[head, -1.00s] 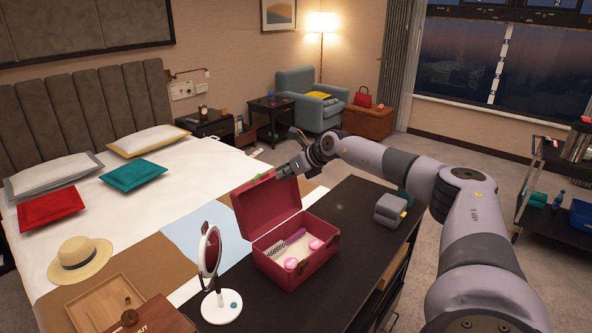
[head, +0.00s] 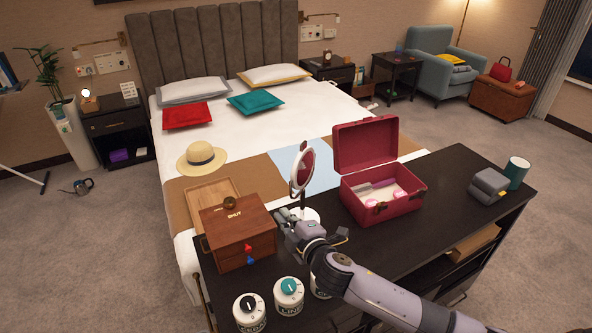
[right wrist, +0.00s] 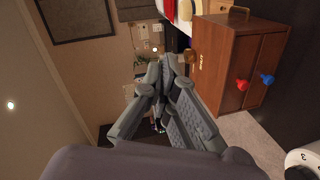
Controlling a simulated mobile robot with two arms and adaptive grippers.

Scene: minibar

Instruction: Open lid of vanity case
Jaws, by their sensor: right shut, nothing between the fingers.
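The red vanity case (head: 384,203) stands on the dark counter in the head view. Its lid (head: 366,145) is up, tilted back at the rear. Pink round items and a pale item lie inside it. My right gripper (head: 284,214) is to the left of the case, between the wooden box and the mirror's base, apart from the case. In the right wrist view, my right gripper (right wrist: 166,62) has its fingers together with nothing between them. The case is not in that view. My left gripper is not in view.
A wooden box (head: 238,232) marked SHUT stands beside my right gripper; it also shows in the right wrist view (right wrist: 236,62). A round mirror (head: 302,170) stands just behind the gripper. Several labelled canisters (head: 289,297) stand at the front. A grey device (head: 488,186) and green cup (head: 516,172) are at right.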

